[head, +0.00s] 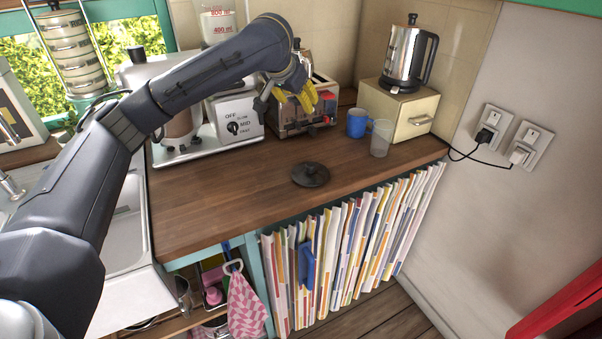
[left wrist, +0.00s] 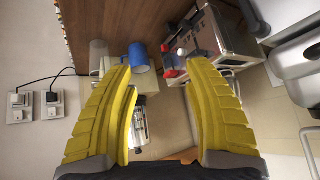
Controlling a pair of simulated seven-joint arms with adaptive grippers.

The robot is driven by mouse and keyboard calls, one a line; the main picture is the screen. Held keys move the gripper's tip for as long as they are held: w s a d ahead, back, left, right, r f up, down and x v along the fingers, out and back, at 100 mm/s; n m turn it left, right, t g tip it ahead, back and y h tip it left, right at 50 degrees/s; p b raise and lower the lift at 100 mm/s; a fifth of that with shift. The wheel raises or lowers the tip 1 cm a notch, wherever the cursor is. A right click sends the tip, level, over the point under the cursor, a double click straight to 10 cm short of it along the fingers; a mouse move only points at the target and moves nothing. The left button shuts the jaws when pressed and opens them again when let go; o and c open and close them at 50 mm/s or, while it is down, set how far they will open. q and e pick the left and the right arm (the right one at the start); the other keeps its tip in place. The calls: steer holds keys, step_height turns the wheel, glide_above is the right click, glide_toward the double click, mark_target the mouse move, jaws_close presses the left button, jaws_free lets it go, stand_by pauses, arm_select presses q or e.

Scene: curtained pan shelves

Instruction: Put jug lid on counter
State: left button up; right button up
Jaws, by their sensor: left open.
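A dark round lid (head: 310,174) with a small knob lies flat on the wooden counter (head: 215,205), near its front edge, in the head view. It looks like the jug lid. My left gripper (head: 298,102) is above and behind the lid, in front of the toaster, well apart from the lid. Its yellow fingers are spread with nothing between them, as the left wrist view (left wrist: 160,68) also shows. The lid does not show in the left wrist view. My right gripper is in neither view.
A toaster (head: 292,122) stands close by my left gripper. A blue mug (head: 357,123), a clear glass (head: 381,138) and a drawer box (head: 411,105) with a steel kettle (head: 409,58) stand right of it. The counter around the lid is clear.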

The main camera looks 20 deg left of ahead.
arm_select(q)
steer(key=s+d+f+m+g+h, duration=0.1)
steer(key=s+d+f+g+h, duration=0.1)
steer(key=s+f+g, duration=0.4)
steer(key=t, duration=0.2)
glide_toward(310, 164)
steer(key=shift+m, duration=0.3)
steer(key=x, duration=1)
steer(key=shift+f, duration=0.2)
steer(key=shift+c, duration=0.4)
jaws_close()
